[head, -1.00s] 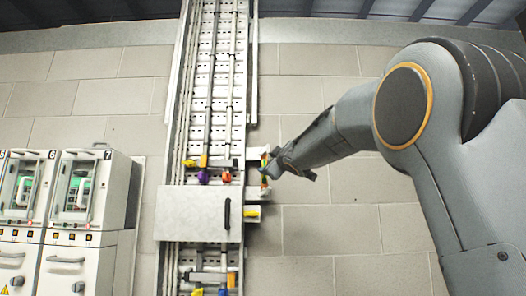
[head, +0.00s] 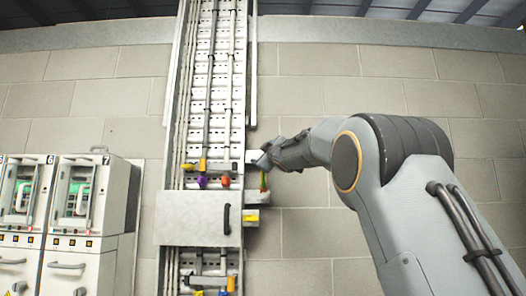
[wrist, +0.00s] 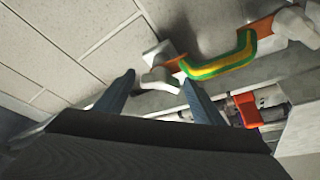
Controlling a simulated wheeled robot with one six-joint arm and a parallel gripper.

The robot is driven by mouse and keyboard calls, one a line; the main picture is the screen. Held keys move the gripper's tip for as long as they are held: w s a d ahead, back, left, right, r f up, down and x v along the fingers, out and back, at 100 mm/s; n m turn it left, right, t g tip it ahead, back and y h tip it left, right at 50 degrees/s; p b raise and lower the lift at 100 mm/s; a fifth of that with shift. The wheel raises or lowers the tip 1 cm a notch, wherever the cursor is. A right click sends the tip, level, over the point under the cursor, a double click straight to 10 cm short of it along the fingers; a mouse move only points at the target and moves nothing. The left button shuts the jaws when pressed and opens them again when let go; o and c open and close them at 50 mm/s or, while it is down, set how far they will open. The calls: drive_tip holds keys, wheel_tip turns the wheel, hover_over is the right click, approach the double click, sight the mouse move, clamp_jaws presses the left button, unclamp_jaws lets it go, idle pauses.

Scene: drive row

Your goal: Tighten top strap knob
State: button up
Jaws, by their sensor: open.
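A green-and-yellow strap (wrist: 222,62) with orange-brown end lugs shows in the wrist view, with a pale grey knob at each end. The knob nearer my gripper (wrist: 160,78) is the top strap knob (wrist: 158,54), and it stands at the gap between the two fingertips. My gripper is open; I cannot tell whether a finger touches the knob. The other knob (wrist: 298,26) is at the upper right. In the head view my gripper (head: 264,157) is at the strap's upper end, and the strap (head: 264,181) hangs below it. The top knob is largely hidden there.
A grey cover box with a black handle (head: 198,218) sits left of and below the strap. Purple (head: 201,182) and orange (head: 225,181) knobs are on the rail to the left. Cabinets (head: 85,210) stand far left. The block wall (head: 310,230) at right is clear.

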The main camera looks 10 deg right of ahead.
drive_tip(key=c, duration=1.1)
